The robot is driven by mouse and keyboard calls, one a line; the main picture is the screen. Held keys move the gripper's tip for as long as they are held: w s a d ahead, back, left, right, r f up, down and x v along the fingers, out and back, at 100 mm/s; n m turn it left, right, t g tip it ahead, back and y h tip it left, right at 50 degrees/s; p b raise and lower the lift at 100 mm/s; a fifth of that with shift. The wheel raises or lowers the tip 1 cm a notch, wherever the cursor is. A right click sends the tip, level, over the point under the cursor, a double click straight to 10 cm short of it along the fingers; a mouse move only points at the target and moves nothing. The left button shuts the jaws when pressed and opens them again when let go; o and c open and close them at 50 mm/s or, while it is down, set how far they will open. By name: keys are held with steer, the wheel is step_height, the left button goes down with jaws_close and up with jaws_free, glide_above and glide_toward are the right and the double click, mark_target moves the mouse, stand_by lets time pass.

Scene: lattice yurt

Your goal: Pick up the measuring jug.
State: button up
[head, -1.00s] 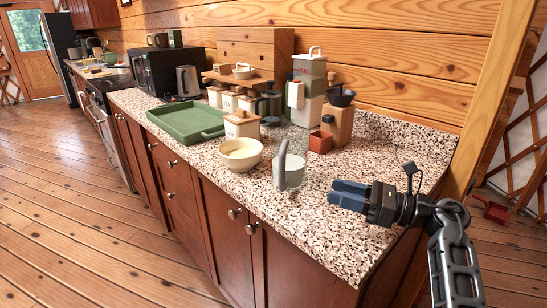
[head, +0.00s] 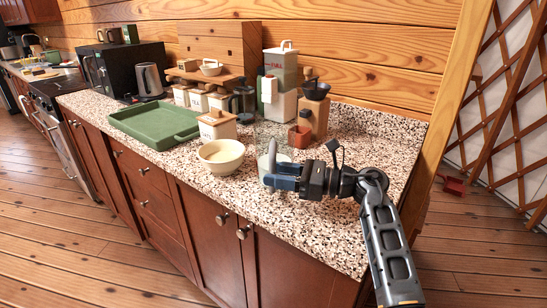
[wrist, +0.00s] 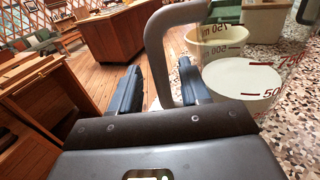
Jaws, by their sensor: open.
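The measuring jug (head: 284,158) is a clear, pale vessel with a grey handle, standing on the speckled counter. In the wrist view its body (wrist: 240,78) shows red and dark volume marks and a white surface inside. My gripper (head: 272,178) is at the jug's near side, its blue fingers partly covering the jug in the head view. In the wrist view the grey handle (wrist: 160,60) rises between the two spread fingers of my gripper (wrist: 158,82). The jaws are open; whether a finger touches the handle I cannot tell.
A cream bowl (head: 221,156) stands close left of the jug. A wooden-lidded canister (head: 217,126), a small terracotta pot (head: 299,137) and a grinder (head: 314,108) stand behind. A green tray (head: 155,123) lies farther left. The counter (head: 370,150) is clear at the right.

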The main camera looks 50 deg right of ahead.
steer(key=shift+x, duration=0.85)
jaws_close()
